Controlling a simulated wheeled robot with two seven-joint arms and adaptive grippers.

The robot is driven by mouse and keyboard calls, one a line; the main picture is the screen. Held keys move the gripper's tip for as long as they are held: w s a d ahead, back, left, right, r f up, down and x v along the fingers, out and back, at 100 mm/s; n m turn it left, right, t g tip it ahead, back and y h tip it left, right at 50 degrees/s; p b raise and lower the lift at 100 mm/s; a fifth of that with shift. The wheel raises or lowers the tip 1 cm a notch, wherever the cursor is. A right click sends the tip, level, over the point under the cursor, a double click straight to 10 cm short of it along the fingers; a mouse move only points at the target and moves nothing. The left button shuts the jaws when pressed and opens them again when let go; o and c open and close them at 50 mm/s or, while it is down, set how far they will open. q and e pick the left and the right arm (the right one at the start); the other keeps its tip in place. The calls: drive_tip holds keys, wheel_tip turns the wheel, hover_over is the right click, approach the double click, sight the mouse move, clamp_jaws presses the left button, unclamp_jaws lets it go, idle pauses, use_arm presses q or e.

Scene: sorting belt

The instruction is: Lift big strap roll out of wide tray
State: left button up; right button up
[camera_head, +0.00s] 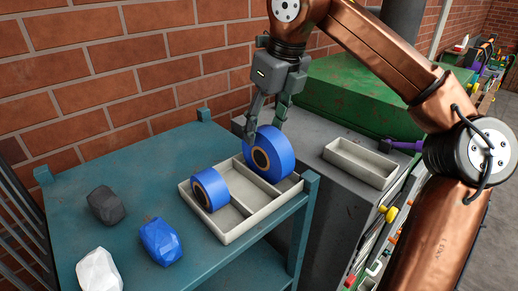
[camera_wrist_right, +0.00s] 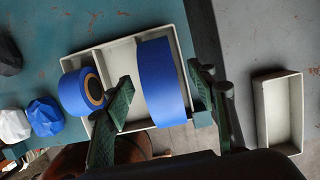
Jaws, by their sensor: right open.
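The big blue strap roll (camera_head: 272,150) stands on edge in the right-hand compartment of the wide tray (camera_head: 231,238), a pale divided tray on the teal table. It also shows in the right wrist view (camera_wrist_right: 158,80). A smaller blue roll (camera_head: 211,188) stands in the left compartment. My right gripper (camera_head: 264,122) reaches down over the big roll, open. In the wrist view its fingers (camera_wrist_right: 165,100) lie on either side of the big roll; whether they touch it I cannot tell. My left gripper is not in view.
A narrow empty tray (camera_head: 360,164) sits on the grey surface to the right, by a green box (camera_head: 372,92). A black lump (camera_head: 106,205), a blue lump (camera_head: 160,241) and a white lump (camera_head: 98,270) lie on the teal table (camera_head: 147,172). A brick wall stands behind.

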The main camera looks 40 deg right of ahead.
sight(263, 152)
drive_tip(key=shift+f, duration=0.55)
drive_tip(key=shift+s+f, duration=0.1)
drive_tip(key=shift+f, duration=0.6)
drive_tip(key=p+x, duration=0.2)
drive_tip(key=x, duration=0.2)
drive_tip(key=shift+s+d+f, duration=0.1)
drive_tip(key=shift+s+f, duration=0.05)
drive_tip(key=shift+f, duration=0.25)
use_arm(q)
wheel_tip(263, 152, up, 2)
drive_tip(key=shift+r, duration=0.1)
use_arm(e)
drive_tip(key=shift+c, duration=0.3)
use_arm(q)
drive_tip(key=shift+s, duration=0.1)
use_arm(e)
clamp_jaws()
